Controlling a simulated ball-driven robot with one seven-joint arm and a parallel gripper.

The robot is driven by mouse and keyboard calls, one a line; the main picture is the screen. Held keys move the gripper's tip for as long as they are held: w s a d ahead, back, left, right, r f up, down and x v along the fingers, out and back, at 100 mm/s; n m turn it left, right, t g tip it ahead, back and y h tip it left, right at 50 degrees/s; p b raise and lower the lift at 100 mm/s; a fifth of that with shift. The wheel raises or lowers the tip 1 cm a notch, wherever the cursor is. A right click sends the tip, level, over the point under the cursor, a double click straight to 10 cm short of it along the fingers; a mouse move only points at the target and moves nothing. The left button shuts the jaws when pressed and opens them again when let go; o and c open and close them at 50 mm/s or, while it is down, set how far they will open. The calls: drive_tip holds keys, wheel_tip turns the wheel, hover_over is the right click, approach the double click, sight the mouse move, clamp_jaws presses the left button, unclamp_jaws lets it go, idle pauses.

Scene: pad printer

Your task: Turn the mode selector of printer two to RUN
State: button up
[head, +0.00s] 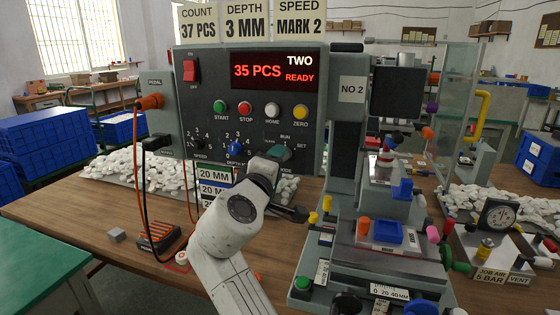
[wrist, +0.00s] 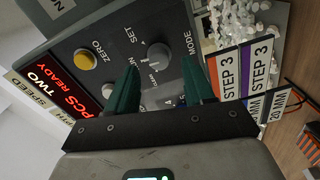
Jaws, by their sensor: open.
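Printer two's dark control panel (head: 265,85) shows TWO, 35 PCS and READY in lit letters. Its MODE selector, a round grey knob (wrist: 158,57), shows in the wrist view beyond and between my fingertips. SET and RUN are printed beside it. I cannot tell for sure which mark it points at. My gripper (wrist: 161,66) is open, with one green finger on each side of the knob; contact is not clear. In the head view my gripper (head: 276,154) is at the panel's lower right and hides most of the selector.
Yellow ZERO button (head: 300,112) sits above the selector, and blue DEPTH knob (head: 235,149) sits to its left. STEP 3 cards (wrist: 226,72) stand close to one finger. The printer's slide and fixture (head: 388,235) are right of my arm. An orange cable (head: 143,180) hangs at left.

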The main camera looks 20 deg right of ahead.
drive_tip(key=v, duration=0.7)
drive_tip(key=shift+s, duration=0.15)
drive_tip(key=shift+a, duration=0.15)
